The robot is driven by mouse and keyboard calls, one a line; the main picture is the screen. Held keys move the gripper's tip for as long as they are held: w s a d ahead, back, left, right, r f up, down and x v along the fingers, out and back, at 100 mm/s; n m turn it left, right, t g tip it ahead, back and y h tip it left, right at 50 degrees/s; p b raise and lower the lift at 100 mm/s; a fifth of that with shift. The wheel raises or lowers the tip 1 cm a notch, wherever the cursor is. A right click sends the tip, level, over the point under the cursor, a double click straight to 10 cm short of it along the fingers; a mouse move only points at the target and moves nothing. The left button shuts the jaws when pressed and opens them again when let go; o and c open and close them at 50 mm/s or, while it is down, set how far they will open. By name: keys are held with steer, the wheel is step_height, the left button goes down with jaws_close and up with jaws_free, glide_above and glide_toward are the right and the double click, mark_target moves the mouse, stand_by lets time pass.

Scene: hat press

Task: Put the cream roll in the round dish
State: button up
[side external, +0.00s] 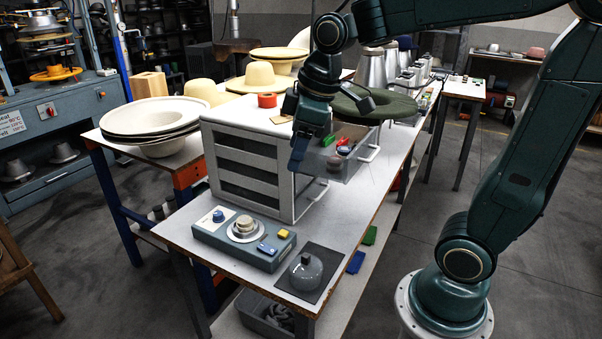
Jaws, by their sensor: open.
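A cream roll-like piece (245,222) rests in the small round dish (238,238), a pale shallow dish on top of a blue-grey box at the table's front left. The piece is small in this view, so its exact shape is hard to tell. My gripper (297,165) is open and points down, above and right of the dish and well apart from it. It is in front of the grey cabinet and beside the open drawer. I see nothing held between its fingers, though they are partly seen edge-on.
The clear drawer (362,170) sticks out from the cabinet (240,125) and holds red, green and blue items and a brownish round thing. A dark green hat (385,103) sits behind it. A glass dome (305,272) stands on a dark mat. The blue-grey box (215,243) also carries small blocks.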

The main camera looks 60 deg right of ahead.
steer(key=s+a+f+m+t, duration=0.1)
steer(key=s+m, duration=0.4)
steer(key=s, duration=0.8)
steer(key=shift+m+t, duration=0.3)
steer(key=shift+t, duration=0.2)
steer(key=shift+a+f, duration=0.1)
